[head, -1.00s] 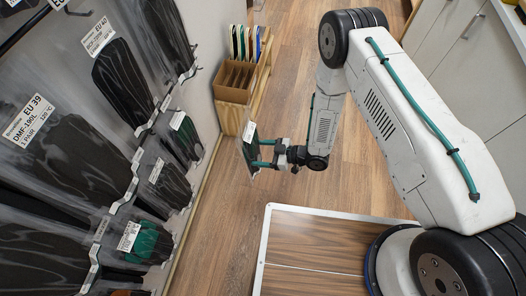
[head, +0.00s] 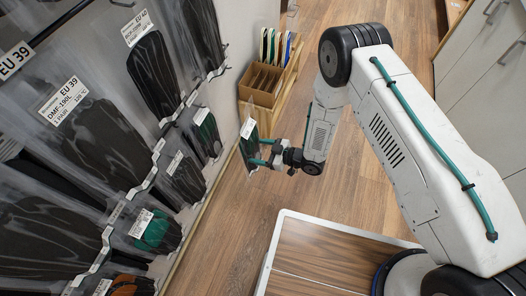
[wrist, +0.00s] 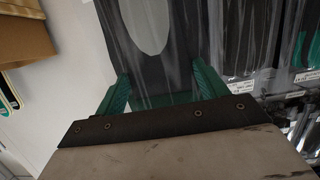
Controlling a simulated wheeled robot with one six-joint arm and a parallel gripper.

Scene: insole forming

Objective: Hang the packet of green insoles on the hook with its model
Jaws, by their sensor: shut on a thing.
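My gripper (head: 259,152) is shut on a clear packet (head: 247,138) and holds it upright in front of the pale wall, over the floor. The packet has a white label at its top and a dark, greenish insole inside. In the wrist view, the packet (wrist: 175,45) shows a dark insole with a pale oval, between the green fingers of my gripper (wrist: 162,92). On the rack at left, a packet with a green insole (head: 155,230) hangs low. Another packet with some green (head: 206,128) hangs farther back. The hook tips there are mostly hidden by packets.
Several packets of black insoles (head: 100,140) hang in rows on the left wall, with labels such as EU 39. A wooden stand with a cardboard box (head: 262,88) is behind my gripper. The floor between is free.

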